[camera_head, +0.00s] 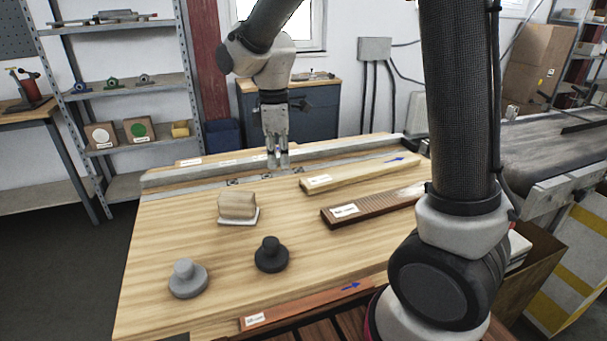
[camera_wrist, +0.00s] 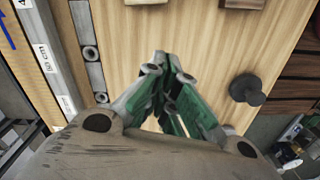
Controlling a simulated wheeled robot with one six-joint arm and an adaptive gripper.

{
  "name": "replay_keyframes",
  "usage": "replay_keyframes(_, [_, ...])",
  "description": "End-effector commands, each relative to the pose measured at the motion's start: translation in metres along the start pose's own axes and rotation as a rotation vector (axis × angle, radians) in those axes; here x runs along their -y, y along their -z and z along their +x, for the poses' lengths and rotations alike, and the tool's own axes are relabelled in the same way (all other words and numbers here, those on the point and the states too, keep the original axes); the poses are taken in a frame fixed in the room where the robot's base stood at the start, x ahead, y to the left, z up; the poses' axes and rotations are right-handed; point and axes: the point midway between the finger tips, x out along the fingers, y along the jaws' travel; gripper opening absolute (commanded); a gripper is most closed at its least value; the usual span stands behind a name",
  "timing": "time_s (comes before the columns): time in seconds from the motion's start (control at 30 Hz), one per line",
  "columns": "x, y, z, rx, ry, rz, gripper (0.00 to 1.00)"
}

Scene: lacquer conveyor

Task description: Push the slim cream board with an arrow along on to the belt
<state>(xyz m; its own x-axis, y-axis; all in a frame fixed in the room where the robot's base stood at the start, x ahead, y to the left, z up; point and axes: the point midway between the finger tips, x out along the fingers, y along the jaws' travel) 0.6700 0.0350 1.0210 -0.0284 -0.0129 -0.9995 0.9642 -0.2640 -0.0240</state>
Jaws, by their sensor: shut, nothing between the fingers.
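The slim cream board (camera_head: 358,176) lies flat on the wooden table, with a white label near its left end and a blue arrow near its right end. Only its left end (camera_wrist: 146,2) shows at the top edge of the wrist view. My gripper (camera_head: 278,165) points down, shut and empty, left of the board's left end and near the grey fence. It looks apart from the board, and its fingers (camera_wrist: 162,62) are over the table in the wrist view. The belt (camera_head: 550,152) is at the right, partly hidden behind my arm.
A dark brown board (camera_head: 372,209) lies in front of the cream one. A beige block (camera_head: 237,205), a grey knob (camera_head: 187,279) and a black knob (camera_head: 271,256) stand on the table. A grey fence (camera_head: 215,170) runs along the back. A reddish board (camera_head: 305,305) lies at the front.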

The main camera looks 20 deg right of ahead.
Motion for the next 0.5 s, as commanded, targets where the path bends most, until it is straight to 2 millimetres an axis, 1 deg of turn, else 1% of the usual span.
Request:
replay_keyframes(0.03, [-0.004,0.003,-0.005,-0.011,-0.013,-0.053,0.0])
replay_keyframes(0.1, [-0.007,0.005,-0.007,-0.016,-0.021,-0.127,0.0])
replay_keyframes(0.3, [-0.007,0.006,-0.007,-0.017,-0.025,-0.253,0.0])
replay_keyframes(0.43, [-0.007,0.006,0.002,-0.015,-0.024,-0.271,0.0])
replay_keyframes(0.5, [-0.007,0.005,0.012,-0.015,-0.023,-0.27,0.0])
